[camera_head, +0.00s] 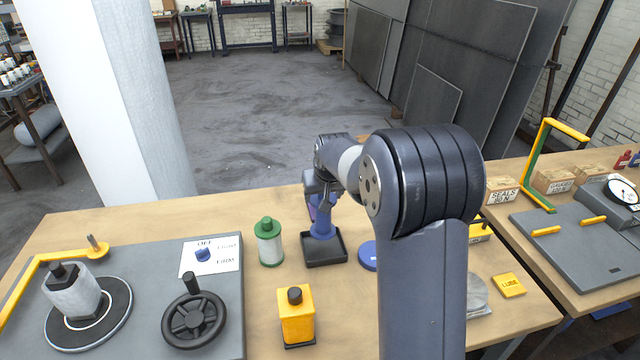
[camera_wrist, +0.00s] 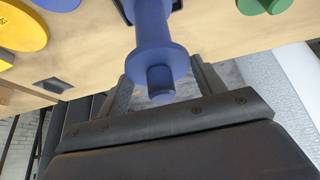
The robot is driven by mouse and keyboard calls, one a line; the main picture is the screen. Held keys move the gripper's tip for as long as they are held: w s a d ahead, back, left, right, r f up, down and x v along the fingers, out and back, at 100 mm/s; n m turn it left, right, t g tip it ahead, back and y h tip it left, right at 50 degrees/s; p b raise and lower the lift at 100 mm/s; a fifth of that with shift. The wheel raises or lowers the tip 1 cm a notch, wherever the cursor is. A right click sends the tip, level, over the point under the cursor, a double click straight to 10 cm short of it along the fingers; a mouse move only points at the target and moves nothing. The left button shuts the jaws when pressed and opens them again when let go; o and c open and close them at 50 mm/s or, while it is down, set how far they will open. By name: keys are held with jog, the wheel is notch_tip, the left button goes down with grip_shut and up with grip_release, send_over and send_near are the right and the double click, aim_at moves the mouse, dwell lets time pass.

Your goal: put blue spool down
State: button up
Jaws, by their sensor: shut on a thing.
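The blue spool (camera_head: 323,231) is upright at the small black square tray (camera_head: 325,261) in the head view; its lower flange shows just over the tray's inside. I cannot tell whether it touches the tray floor. My gripper (camera_head: 320,194) is shut on the spool's upper part from above and behind. In the wrist view the blue spool (camera_wrist: 153,40) stands out between the two dark fingers of my gripper (camera_wrist: 164,78), with its round flange and end stub near. My arm hides part of the bench to the right.
A green-capped canister (camera_head: 270,243) stands close left of the tray, and a blue disc (camera_head: 368,256) lies close right. A yellow bottle (camera_head: 297,316) stands in front. A grey panel with a black handwheel (camera_head: 194,319) is at left. A yellow LUBE block (camera_head: 508,285) lies at right.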

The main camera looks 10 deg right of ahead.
aim_at(324, 215)
jog(key=shift+s+r, duration=0.1)
dwell(0.3)
jog(key=shift+s, duration=0.1)
jog(key=shift+f+b, duration=1.9)
jog(key=shift+f, duration=0.65)
jog(key=shift+f+b, duration=0.55)
jog(key=shift+f, duration=0.4)
jog(key=o, duration=1.4)
jog(key=shift+c, duration=0.2)
